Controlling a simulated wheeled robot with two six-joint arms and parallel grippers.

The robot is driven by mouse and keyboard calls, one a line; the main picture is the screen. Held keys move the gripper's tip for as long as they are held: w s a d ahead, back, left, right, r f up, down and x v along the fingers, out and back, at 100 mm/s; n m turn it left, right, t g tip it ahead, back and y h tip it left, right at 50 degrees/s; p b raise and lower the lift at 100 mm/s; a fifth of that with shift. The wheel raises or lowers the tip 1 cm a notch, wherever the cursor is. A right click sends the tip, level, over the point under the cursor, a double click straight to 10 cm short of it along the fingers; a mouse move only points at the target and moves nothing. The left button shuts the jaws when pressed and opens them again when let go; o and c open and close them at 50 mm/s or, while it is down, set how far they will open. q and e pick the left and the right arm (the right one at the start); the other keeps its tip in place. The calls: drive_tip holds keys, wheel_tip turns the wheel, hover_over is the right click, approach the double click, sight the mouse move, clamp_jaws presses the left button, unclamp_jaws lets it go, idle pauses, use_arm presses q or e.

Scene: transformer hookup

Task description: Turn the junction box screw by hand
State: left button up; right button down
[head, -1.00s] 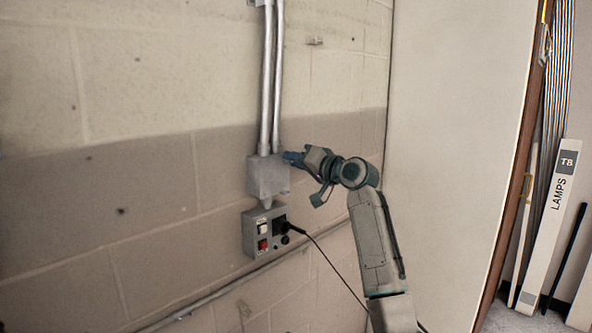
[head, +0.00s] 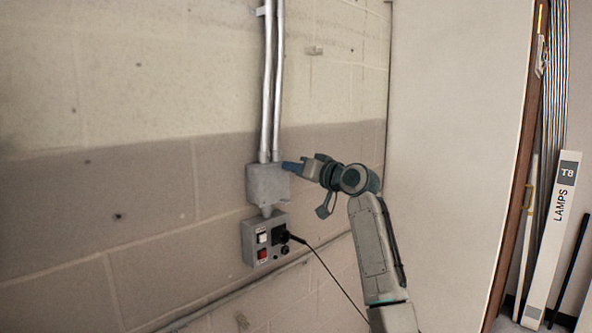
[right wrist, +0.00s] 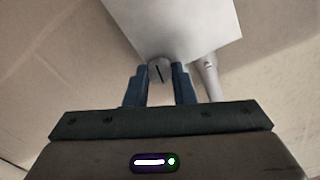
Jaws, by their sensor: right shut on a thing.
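The grey junction box (head: 267,184) is fixed to the block wall, below two metal conduits. It also fills the top of the right wrist view (right wrist: 185,25). The screw (right wrist: 160,71) is a grey round head with a dark slot, at the box's edge in the right wrist view. My right gripper (right wrist: 161,78) has its blue fingers on either side of the screw and is shut on it. In the head view my right gripper (head: 292,166) meets the right side of the box, and the screw is hidden there. My left gripper is in neither view.
A grey switch box (head: 263,240) with white and red switches and a plugged black cord (head: 325,268) is just below. Two conduits (head: 271,90) run up from the junction box. A pale panel (head: 455,150) stands to the right, with a LAMPS carton (head: 553,235) beyond.

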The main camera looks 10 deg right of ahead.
drive_tip(key=shift+f, duration=0.15)
drive_tip(key=c, duration=1.2)
unclamp_jaws()
